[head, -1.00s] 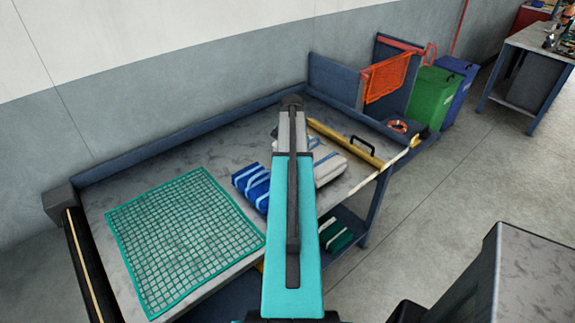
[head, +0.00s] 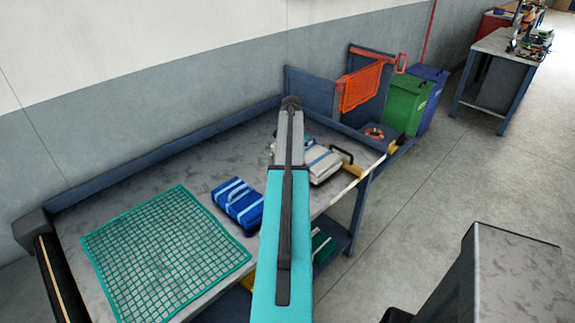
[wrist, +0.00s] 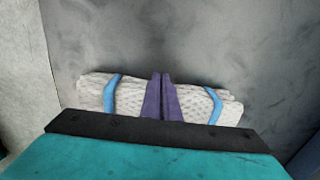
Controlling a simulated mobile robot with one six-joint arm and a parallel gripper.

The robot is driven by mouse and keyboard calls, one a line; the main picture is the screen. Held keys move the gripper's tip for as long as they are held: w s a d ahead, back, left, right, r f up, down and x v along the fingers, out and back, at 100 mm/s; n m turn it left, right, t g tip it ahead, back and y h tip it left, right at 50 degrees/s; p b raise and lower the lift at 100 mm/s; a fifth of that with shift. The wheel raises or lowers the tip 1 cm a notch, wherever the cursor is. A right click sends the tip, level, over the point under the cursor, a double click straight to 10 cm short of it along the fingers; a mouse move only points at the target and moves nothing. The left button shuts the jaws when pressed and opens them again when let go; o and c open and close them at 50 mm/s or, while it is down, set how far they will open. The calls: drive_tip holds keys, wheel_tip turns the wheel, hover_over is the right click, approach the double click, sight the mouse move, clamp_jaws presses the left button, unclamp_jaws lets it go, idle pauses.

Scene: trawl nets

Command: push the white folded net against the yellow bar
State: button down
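The white folded net (head: 322,166) with blue straps lies on the grey table, right beside the yellow bar, and my arm covers part of it. The yellow bar (head: 357,171) shows mainly at its near end, by a black handle (head: 342,152). I cannot tell whether net and bar touch along their whole length. In the wrist view, my gripper's purple fingers (wrist: 161,78) are together, in front of the middle of the net (wrist: 192,103), with nothing visible between them. The bar does not show there. In the head view my arm hides the gripper.
A blue folded net (head: 238,203) lies left of my arm. A green mesh net (head: 163,253) is spread on the table's left part. Bare table lies behind the blue net.

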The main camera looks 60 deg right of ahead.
drive_tip(key=shift+s+d, duration=0.1)
drive_tip(key=shift+s, duration=0.1)
drive_tip(key=a, duration=0.1)
drive_tip(key=w+a, duration=0.1)
drive_tip(key=a, duration=0.2)
drive_tip(key=shift+w, duration=0.25)
drive_tip(key=shift+w+r, duration=0.1)
drive_tip(key=shift+r, duration=0.15)
wheel_tip(320, 180, up, 10)
drive_tip(key=b, duration=0.2)
drive_tip(key=shift+f, duration=0.2)
idle(0.6)
